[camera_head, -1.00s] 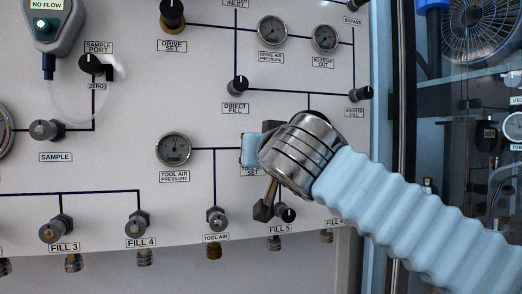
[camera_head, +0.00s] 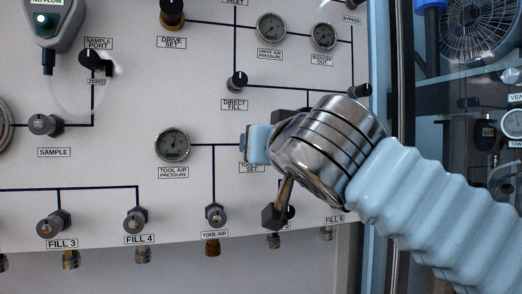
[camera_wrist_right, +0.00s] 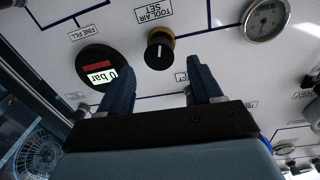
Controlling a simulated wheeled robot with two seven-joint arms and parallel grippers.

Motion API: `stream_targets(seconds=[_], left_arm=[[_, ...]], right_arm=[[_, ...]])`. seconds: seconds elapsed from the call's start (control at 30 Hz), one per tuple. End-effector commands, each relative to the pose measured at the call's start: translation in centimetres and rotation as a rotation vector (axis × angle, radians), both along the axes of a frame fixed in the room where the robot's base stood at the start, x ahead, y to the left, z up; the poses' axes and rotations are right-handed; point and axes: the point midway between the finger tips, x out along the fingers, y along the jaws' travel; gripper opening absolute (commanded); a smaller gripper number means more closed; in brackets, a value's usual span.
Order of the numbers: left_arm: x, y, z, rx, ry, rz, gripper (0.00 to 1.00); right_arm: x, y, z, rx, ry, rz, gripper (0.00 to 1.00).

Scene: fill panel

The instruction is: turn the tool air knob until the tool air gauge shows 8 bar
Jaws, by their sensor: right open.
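The tool air set knob (camera_wrist_right: 160,50) is black with a white mark and a brassy collar. My left gripper is not in view.
A round black display (camera_wrist_right: 98,66) beside the knob reads about 0 bar. The tool air valve (camera_head: 215,215) and Fill 4 valve (camera_head: 136,220) stick out below. The direct fill knob (camera_head: 237,82) is above the gripper. A glass-fronted cabinet stands at the right.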

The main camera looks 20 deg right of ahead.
Motion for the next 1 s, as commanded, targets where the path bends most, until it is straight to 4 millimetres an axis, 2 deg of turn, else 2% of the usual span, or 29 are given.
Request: stream_targets(seconds=[0.03,0.2,0.4,1.0], left_arm=[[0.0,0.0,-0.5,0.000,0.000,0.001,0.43],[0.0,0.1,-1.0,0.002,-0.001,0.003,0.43],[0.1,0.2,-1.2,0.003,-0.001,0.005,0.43],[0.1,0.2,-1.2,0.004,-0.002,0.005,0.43]], right_arm=[[-1.4,0.0,-0.1,0.000,-0.005,0.001,0.65],[-5.2,0.2,-0.1,0.001,-0.003,0.001,0.65],[-7.6,0.3,-0.1,0.000,-0.001,0.001,0.65],[-8.0,0.3,0.0,0.001,0.000,0.001,0.65]])
